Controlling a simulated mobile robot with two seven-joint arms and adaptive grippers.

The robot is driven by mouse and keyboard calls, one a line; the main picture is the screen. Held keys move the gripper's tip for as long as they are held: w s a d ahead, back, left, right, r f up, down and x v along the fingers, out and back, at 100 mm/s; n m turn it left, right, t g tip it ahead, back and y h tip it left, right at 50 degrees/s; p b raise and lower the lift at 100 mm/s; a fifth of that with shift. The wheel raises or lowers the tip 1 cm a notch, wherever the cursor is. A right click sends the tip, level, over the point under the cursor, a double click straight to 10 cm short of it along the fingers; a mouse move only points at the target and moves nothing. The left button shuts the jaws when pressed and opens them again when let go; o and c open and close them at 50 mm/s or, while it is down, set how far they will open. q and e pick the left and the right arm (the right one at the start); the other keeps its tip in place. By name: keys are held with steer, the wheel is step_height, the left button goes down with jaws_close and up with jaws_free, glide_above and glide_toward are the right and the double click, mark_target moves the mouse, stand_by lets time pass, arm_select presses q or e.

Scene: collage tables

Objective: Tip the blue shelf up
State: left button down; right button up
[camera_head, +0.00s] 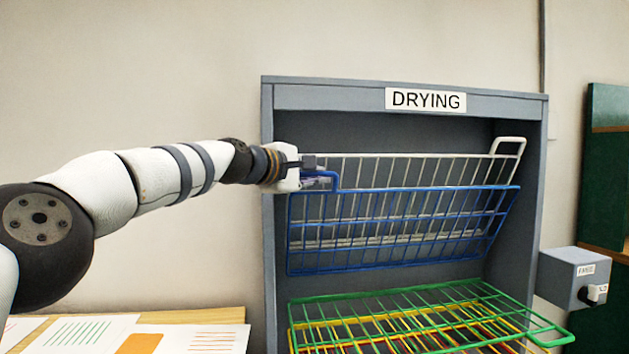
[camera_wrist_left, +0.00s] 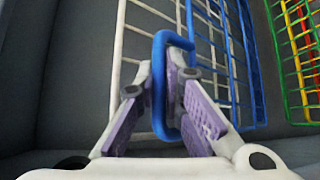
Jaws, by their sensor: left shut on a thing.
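The blue shelf (camera_head: 400,228) is a wire rack in the grey drying cabinet, tilted up steeply, with its front edge raised. It also shows in the left wrist view (camera_wrist_left: 250,70). My left gripper (camera_head: 312,166) is at the shelf's upper left corner. In the left wrist view its purple-padded fingers (camera_wrist_left: 168,100) are shut on the blue handle loop (camera_wrist_left: 160,80) of this shelf. A white wire shelf (camera_head: 400,171) is also tilted up, just behind and above the blue one. My right gripper is in neither view.
Below, a green wire shelf (camera_head: 440,306) lies about flat and juts forward, with yellow and red shelves under it. The cabinet (camera_head: 268,200) has a DRYING label (camera_head: 426,100). A grey box with a knob (camera_head: 574,277) is at its right. Papers (camera_head: 90,332) lie on a table at lower left.

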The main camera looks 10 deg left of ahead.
arm_select(q)
steer(key=shift+f, duration=0.1)
steer(key=c, duration=1.7)
jaws_free()
steer(key=shift+s, duration=0.1)
steer(key=shift+s+a, duration=0.25)
steer(key=v, duration=1.1)
steer(key=shift+s+d, duration=0.1)
